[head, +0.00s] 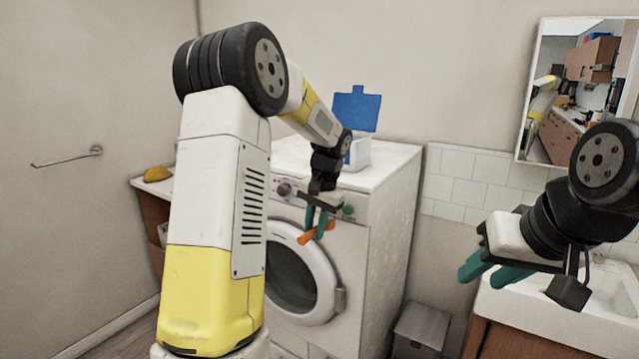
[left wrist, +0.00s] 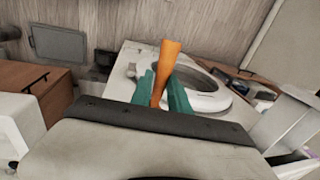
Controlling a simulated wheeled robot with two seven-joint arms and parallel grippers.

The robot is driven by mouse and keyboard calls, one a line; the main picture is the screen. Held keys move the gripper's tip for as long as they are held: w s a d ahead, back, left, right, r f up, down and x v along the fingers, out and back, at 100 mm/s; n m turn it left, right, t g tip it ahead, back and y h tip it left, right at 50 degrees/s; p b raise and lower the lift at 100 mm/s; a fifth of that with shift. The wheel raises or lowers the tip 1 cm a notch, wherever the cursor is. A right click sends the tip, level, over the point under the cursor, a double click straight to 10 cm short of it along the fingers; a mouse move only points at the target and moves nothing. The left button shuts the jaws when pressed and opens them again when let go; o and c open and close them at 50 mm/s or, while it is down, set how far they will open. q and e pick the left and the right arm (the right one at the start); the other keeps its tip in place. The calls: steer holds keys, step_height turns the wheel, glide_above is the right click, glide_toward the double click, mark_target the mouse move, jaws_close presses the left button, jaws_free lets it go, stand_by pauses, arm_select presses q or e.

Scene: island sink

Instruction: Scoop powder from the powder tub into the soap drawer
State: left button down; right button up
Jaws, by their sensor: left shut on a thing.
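My left gripper (head: 316,222) is shut on an orange scoop (head: 320,234) in front of the upper front of the washing machine (head: 385,200). The scoop (left wrist: 167,68) stands out between the teal fingers in the left wrist view; whether it holds powder cannot be told. The white powder tub (head: 358,153) is on top of the machine, behind my left wrist, with its blue lid (head: 357,109) raised. Its inside is hidden. The soap drawer cannot be made out; my left arm covers the left part of the machine. My right gripper (head: 491,272) is open and empty by the sink, away from the machine.
The machine's round door (head: 300,270) is below the left gripper. A sink (head: 560,310) on a wooden cabinet is at the right, with a grey bin (head: 421,328) between. A mirror (head: 575,90) hangs above. A counter with a yellow thing (head: 158,173) is at the left.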

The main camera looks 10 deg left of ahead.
arm_select(q)
steer(key=s+d+f+n, duration=0.2)
steer(key=s+f+n, duration=0.1)
steer(key=f, duration=0.7)
steer(key=shift+s+d+f+n+g, duration=0.2)
steer(key=shift+s+d+n+g, duration=0.1)
steer(key=shift+s+d, duration=0.1)
